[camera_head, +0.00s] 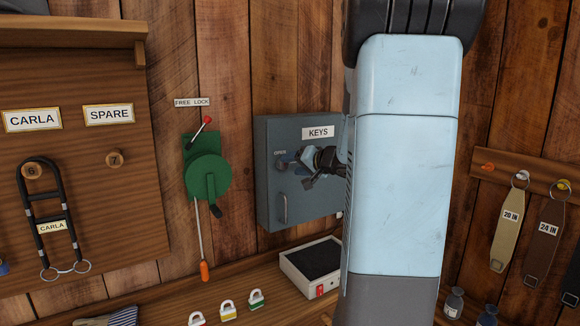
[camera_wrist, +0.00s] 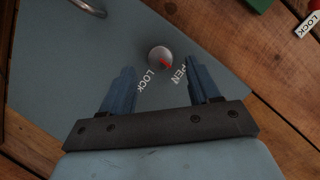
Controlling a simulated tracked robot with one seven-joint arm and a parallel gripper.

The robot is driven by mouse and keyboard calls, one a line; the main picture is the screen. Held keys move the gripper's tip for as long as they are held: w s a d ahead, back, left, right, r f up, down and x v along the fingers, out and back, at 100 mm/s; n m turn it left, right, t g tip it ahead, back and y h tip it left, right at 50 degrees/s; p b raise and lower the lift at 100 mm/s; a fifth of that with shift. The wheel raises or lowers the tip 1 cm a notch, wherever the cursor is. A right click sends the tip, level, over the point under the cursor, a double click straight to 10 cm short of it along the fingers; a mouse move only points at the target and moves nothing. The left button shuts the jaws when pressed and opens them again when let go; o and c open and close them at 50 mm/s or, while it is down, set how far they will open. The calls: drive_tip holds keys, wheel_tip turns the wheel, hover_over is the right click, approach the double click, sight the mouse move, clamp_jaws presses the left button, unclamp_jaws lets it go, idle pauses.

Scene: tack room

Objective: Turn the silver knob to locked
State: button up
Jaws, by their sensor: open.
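The silver knob (camera_wrist: 159,58) is round, with a red mark, on the door of the grey key cabinet (camera_head: 270,190). In the wrist view the red mark points toward the lettering, on the side of the partly covered "OPEN" label (camera_wrist: 181,74); the "LOCK" label (camera_wrist: 147,80) is to its left. My gripper (camera_wrist: 164,72) is open, with its two blue fingers apart and the knob in view just beyond the gap between them. Nothing is held. In the head view my gripper (camera_head: 291,163) is at the cabinet front and hides most of the knob.
The cabinet's bar handle (camera_head: 283,208) is below the knob. A green crank box (camera_head: 207,177) with a red-tipped lever is on the wall to the left. A bench below holds a black-topped box (camera_head: 316,262) and several padlocks (camera_head: 227,309).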

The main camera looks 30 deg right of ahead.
sight(284, 166)
drive_tip(key=shift+x, duration=2.05)
